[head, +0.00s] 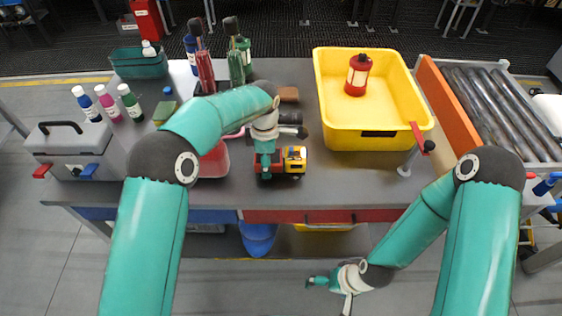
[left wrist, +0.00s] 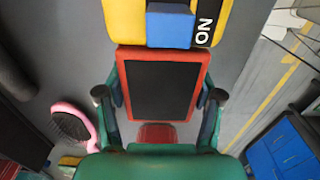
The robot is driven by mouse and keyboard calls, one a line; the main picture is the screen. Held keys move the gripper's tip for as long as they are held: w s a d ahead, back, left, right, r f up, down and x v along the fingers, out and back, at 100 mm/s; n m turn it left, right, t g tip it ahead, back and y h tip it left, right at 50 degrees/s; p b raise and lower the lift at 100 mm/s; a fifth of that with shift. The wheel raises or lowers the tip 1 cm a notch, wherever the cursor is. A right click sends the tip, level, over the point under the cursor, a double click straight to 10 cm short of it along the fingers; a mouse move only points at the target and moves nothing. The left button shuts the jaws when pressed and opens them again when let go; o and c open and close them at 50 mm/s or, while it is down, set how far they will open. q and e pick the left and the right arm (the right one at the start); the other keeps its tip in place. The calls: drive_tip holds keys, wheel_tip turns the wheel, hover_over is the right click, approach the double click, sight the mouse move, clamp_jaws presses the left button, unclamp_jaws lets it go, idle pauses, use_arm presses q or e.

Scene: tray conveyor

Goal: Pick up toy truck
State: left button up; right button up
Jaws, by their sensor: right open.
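The toy truck (head: 294,160) stands on the grey table near its front edge, with a yellow cab and a red rear part. In the left wrist view the truck's red, black-floored bed (left wrist: 164,84) lies between my fingers, with the yellow cab and a blue block above it. My left gripper (head: 264,168) is down at the truck's rear; in its wrist view (left wrist: 160,95) the fingers are spread, one on each side of the bed. I cannot tell whether they touch it. My right gripper (head: 328,296) is open and empty, in front of the table and below its top.
A grey toolbox (head: 75,150) and several bottles stand at the left. A pink hairbrush (left wrist: 72,125) lies close beside my left gripper.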

use_arm(q)
drive_tip(key=c, duration=0.8)
drive_tip(key=shift+r, duration=0.1)
wheel_tip(320, 180, up, 9)
drive_tip(key=shift+f+b, duration=0.1)
drive_tip(key=shift+b, duration=0.35)
drive_tip(key=shift+r+p, duration=1.45)
drive_tip(key=shift+r, duration=4.1)
